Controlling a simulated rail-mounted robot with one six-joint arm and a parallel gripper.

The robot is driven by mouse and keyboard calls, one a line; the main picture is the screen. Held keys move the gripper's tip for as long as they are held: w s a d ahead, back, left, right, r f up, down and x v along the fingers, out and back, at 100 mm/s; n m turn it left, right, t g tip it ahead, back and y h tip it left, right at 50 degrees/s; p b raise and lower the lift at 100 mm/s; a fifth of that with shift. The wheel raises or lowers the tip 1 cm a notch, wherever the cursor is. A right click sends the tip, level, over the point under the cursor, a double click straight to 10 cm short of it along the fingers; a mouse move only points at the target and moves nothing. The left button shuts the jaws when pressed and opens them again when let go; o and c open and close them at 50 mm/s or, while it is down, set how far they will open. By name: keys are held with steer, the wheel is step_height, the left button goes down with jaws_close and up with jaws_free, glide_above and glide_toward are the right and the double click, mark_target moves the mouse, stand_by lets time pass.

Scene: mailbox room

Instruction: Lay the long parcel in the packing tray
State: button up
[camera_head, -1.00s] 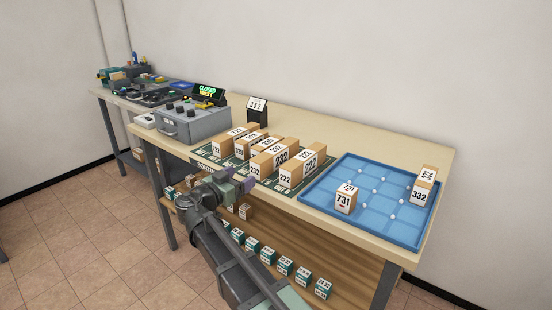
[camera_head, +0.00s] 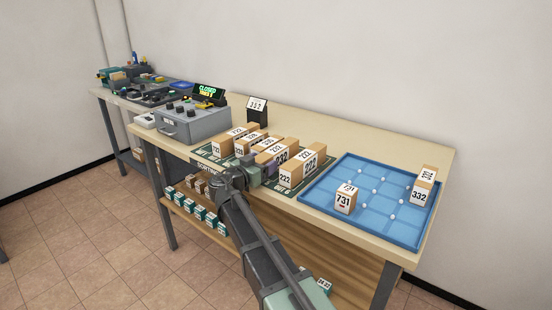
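Several elongated brown parcels with white number labels lie side by side on the dark sorting mat (camera_head: 216,159); I cannot tell which one is the task's long parcel. The rightmost parcel (camera_head: 302,167) reads about 222 on its front. The parcel left of it (camera_head: 283,155) is partly hidden by my gripper (camera_head: 269,162). My gripper is at the front edge of the mat, at this parcel's near end; whether its fingers touch it or are closed is too small to tell. The packing tray, apparently the blue gridded one (camera_head: 333,206), lies on the right with parcel 731 (camera_head: 345,200) and upright parcel 332 (camera_head: 422,188) in it.
A small number sign (camera_head: 257,110) stands behind the parcels. Small teal boxes (camera_head: 198,211) sit on the shelf below. The tray's middle and back are free of parcels.

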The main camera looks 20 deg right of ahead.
steer(key=c, duration=1.2)
steer(key=shift+r, duration=0.15)
